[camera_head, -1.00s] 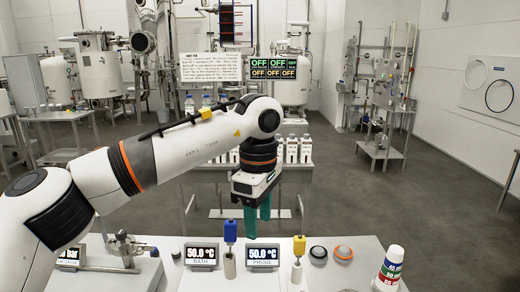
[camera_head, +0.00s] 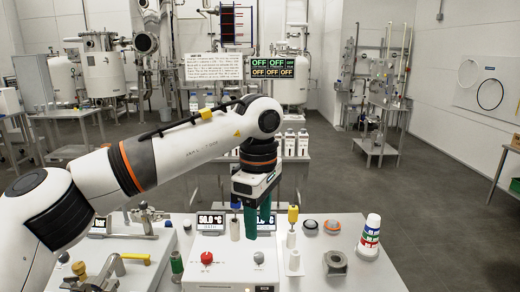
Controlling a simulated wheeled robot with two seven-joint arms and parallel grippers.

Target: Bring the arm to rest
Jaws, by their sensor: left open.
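My left arm comes in from the left, white with black joints and an orange ring. It bends at the elbow and hangs its gripper down. My left gripper (camera_head: 257,218) has green fingers pointing down in front of the back part of the white bench (camera_head: 350,230). The jaws are open, with the two fingers close side by side in this view. Nothing shows between them. They overlap the right-hand display in the picture; whether they touch anything cannot be told. My right gripper is not in view.
The bench holds a display (camera_head: 211,222), a blue-topped probe (camera_head: 235,215), a yellow-topped probe (camera_head: 292,224), a box with a red knob (camera_head: 207,257), a grey clamp block (camera_head: 335,262) and a white bottle (camera_head: 369,236). Open floor (camera_head: 440,225) lies to the right.

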